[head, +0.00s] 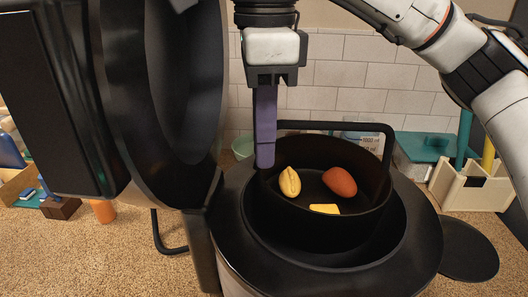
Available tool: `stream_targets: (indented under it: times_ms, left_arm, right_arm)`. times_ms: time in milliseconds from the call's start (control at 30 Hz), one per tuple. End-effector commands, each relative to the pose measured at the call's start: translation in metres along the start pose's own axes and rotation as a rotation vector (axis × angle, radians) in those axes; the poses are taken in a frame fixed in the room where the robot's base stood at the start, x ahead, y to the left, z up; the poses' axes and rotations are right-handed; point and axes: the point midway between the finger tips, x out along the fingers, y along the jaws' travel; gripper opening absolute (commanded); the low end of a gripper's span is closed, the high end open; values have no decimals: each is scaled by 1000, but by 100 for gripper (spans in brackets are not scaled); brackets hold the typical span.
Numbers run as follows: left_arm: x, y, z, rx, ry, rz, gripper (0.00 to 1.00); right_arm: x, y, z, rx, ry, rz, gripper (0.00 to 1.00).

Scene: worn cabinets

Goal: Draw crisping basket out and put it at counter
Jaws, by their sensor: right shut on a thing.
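The crisping basket (318,228) is a black round pan with a raised bar handle (335,126) at its back. It sits in the opening of a round black cooker (330,278), its rim standing above the cooker's ring. Inside it lie a yellow ridged piece (290,182), a reddish-brown oval piece (340,182) and a yellow block (324,209). My right gripper (265,158) points down from above, its purple fingers shut on the basket at its left rim. The exact contact is partly hidden. My left gripper is not in view. The speckled counter (85,260) surrounds the cooker.
The cooker's thick black lid (165,90) stands open on the left. A black disc (468,250) lies at right. A pale crate (470,187) with colored handles and a teal-lidded container (425,147) stand behind it. An orange cup (103,210) is far left. Counter at front left is clear.

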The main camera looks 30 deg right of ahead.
Motion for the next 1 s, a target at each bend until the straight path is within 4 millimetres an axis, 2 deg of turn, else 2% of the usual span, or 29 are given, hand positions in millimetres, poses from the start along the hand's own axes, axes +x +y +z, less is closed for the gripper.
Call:
stream_targets:
  times_ms: [533, 1000]
  left_arm:
    - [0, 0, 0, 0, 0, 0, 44]
    - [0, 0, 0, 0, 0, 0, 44]
  right_arm:
    - [-42, -1, 0, 0, 0, -3, 0]
    - [-44, -1, 0, -1, 0, -1, 0]
